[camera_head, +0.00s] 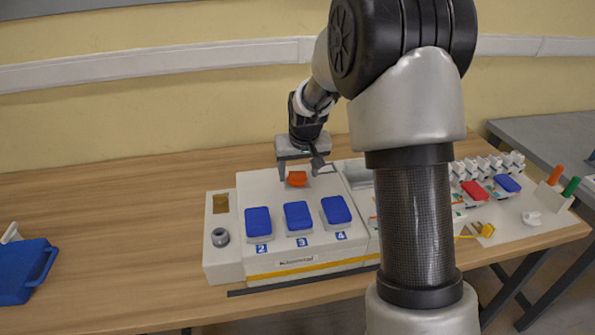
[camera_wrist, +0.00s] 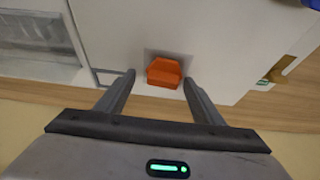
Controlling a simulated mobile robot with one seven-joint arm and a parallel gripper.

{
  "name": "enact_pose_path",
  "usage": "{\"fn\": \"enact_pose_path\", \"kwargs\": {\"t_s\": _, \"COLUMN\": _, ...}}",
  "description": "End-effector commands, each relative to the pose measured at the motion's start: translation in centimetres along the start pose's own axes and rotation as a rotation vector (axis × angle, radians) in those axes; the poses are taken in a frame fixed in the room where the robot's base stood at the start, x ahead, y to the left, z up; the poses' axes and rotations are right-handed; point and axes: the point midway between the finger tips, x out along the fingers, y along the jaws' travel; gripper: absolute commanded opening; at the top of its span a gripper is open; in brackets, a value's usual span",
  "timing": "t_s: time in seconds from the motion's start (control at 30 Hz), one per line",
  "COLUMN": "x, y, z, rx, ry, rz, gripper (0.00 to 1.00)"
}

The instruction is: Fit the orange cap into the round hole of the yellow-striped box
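The orange cap (camera_head: 297,179) is at the back of the top of the white box with a yellow stripe (camera_head: 262,192). In the wrist view, the orange cap (camera_wrist: 163,71) stands in a greyish square patch near the box's edge. My gripper (camera_head: 300,173) is above the back of the box. In the wrist view, the fingers of my gripper (camera_wrist: 159,79) are apart on both sides of the cap, with gaps showing. A round grey ring (camera_head: 220,237) is on the left part of the box; I cannot tell whether it is the round hole.
Several blue covers (camera_head: 298,216) with numbers sit on the box. A blue container (camera_head: 28,270) stands at the far left. A red piece (camera_head: 474,190) and other small parts are on the right. My arm hides the middle right.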

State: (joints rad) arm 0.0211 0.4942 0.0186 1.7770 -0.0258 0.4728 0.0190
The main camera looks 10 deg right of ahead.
Motion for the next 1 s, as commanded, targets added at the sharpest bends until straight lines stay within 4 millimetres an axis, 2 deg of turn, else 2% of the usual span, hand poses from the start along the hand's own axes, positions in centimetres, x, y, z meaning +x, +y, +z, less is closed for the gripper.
{"fn": "enact_pose_path", "kwargs": {"t_s": 0.03, "x": 0.4, "y": -0.7, "z": 0.4, "rx": -0.005, "ry": -0.009, "rz": -0.008, "gripper": 0.68}}
{"fn": "enact_pose_path", "kwargs": {"t_s": 0.47, "x": 0.5, "y": -1.1, "z": 0.7, "rx": -0.010, "ry": -0.015, "rz": -0.013, "gripper": 0.68}}
{"fn": "enact_pose_path", "kwargs": {"t_s": 0.57, "x": 0.1, "y": -1.1, "z": 0.7, "rx": -0.010, "ry": -0.015, "rz": -0.013, "gripper": 0.68}}
{"fn": "enact_pose_path", "kwargs": {"t_s": 0.67, "x": -1.3, "y": -0.9, "z": 0.5, "rx": -0.008, "ry": -0.011, "rz": -0.012, "gripper": 0.68}}
{"fn": "enact_pose_path", "kwargs": {"t_s": 0.77, "x": -3.4, "y": -0.7, "z": 0.3, "rx": -0.006, "ry": -0.006, "rz": -0.009, "gripper": 0.68}}
{"fn": "enact_pose_path", "kwargs": {"t_s": 1.0, "x": -9.6, "y": -0.3, "z": 0.1, "rx": -0.002, "ry": 0.002, "rz": -0.006, "gripper": 0.68}}
